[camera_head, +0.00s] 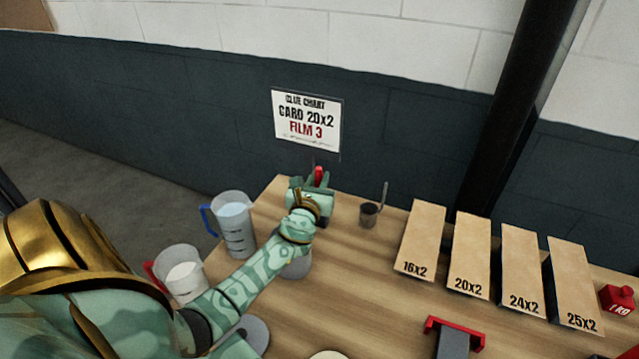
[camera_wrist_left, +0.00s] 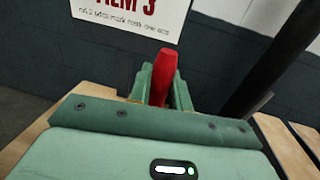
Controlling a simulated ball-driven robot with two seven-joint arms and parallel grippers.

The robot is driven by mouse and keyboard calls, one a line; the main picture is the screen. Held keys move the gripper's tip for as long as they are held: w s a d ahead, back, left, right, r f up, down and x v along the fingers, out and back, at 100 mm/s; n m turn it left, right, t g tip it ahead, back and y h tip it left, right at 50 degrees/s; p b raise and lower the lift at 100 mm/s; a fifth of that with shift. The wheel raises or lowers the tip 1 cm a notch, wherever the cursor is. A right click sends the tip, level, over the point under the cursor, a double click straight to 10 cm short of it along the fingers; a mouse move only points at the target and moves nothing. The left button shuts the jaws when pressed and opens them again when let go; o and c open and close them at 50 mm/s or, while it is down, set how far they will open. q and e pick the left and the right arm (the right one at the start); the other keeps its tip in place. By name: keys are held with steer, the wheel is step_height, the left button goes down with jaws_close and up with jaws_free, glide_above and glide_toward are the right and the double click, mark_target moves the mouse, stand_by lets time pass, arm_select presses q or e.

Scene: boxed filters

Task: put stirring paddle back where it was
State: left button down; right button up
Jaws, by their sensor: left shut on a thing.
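My left gripper (camera_head: 318,184) is near the back left edge of the table, in front of the clue chart sign. Its green fingers are shut on a red handle (camera_head: 319,175), which I take to be the stirring paddle. In the left wrist view the red handle (camera_wrist_left: 163,80) stands up between the two fingers. The lower part of the paddle is hidden behind the gripper. A small dark cup (camera_head: 369,214) with a thin grey rod standing in it is to the right of the gripper. My right gripper is not in view.
A blue-handled jug (camera_head: 233,225) and a red-handled jug (camera_head: 183,273) stand left of my forearm. A grey container (camera_head: 297,265) is partly hidden by it. Labelled boards (camera_head: 421,240), a red weight (camera_head: 617,299) and a red-and-grey device (camera_head: 455,340) lie right. The centre table is clear.

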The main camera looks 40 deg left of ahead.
arm_select(q)
steer(key=c, duration=1.7)
jaws_free()
steer(key=shift+f, duration=0.15)
steer(key=o, duration=0.4)
steer(key=shift+r, duration=0.3)
steer(key=v, duration=1.2)
steer(key=shift+d+p, duration=0.1)
steer(key=shift+p, duration=0.3)
